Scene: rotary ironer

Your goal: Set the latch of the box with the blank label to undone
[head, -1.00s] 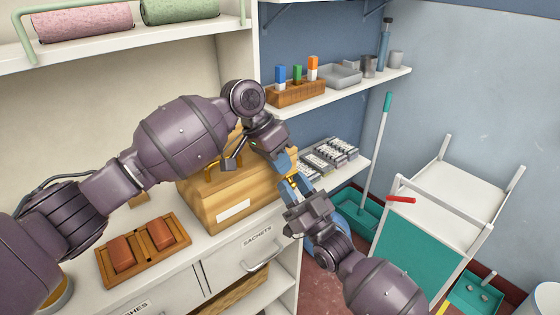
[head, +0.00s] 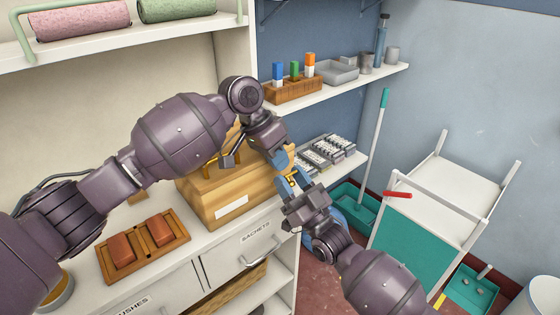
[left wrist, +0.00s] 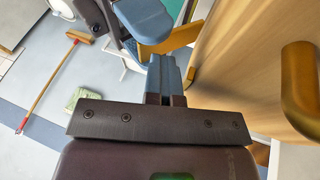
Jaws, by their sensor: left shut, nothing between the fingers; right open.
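The wooden box (head: 260,190) stands on the white counter, with a blank white label (head: 231,207) on its front and a brass handle (head: 207,171) partly behind my left arm. My left gripper (head: 281,160) is at the box's right end, shut and empty. Its closed fingers (left wrist: 166,78) show beside the wooden wall in the left wrist view. My right gripper (head: 289,184) is open just below, close to the same end. A brass-coloured part (left wrist: 186,37) lies beside the right gripper's blue finger. I cannot tell the latch's state or any contact.
A wooden tray with red-brown blocks (head: 142,246) sits left of the box. A drawer marked SACHETS (head: 250,250) is below. A white and teal cart (head: 440,205) stands at right.

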